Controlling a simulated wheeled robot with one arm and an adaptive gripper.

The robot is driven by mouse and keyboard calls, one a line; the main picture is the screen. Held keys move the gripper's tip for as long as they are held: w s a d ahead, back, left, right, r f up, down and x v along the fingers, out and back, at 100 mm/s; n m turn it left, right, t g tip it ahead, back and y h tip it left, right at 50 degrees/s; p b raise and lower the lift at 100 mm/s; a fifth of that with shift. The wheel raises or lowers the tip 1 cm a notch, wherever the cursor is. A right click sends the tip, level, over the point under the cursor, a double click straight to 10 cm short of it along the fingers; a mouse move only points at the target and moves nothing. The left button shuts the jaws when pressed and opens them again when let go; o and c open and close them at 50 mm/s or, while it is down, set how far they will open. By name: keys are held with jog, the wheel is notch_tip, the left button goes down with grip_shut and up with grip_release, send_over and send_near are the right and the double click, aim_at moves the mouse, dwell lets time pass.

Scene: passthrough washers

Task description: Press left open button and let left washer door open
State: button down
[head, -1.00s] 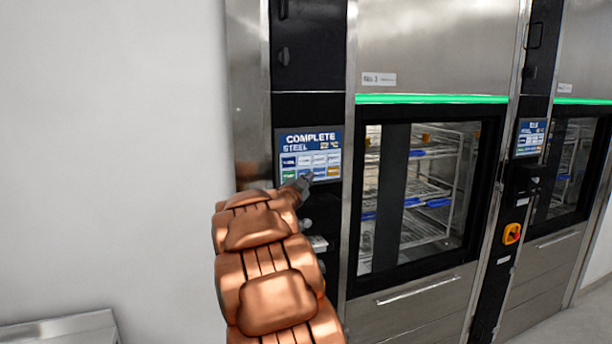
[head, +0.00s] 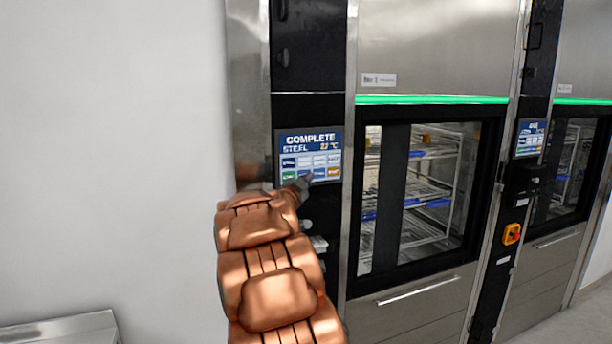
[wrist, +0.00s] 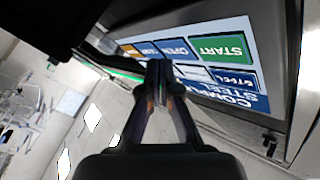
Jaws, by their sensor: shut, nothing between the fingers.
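The left washer's control panel (head: 310,157) reads COMPLETE and STEEL above rows of buttons. In the wrist view it shows upside down, with a green START button (wrist: 222,47) and a blue OPEN button (wrist: 178,49) beside it. My gripper (wrist: 158,70) is shut and empty, its tips at the panel's button row close to OPEN. I cannot tell if they touch it. In the head view my gripper (head: 303,183) covers part of the bottom row. The left washer door (head: 487,180) is a black-framed glass pane and looks closed, with wire racks behind it.
A green light strip (head: 430,99) runs above the left door. A second washer with its own panel (head: 531,138) stands at the right, with a red and yellow switch (head: 512,234) between. A bare white wall (head: 110,150) fills the left.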

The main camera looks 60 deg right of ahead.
jog(key=shift+w+d, duration=0.15)
jog(key=shift+w, duration=0.1)
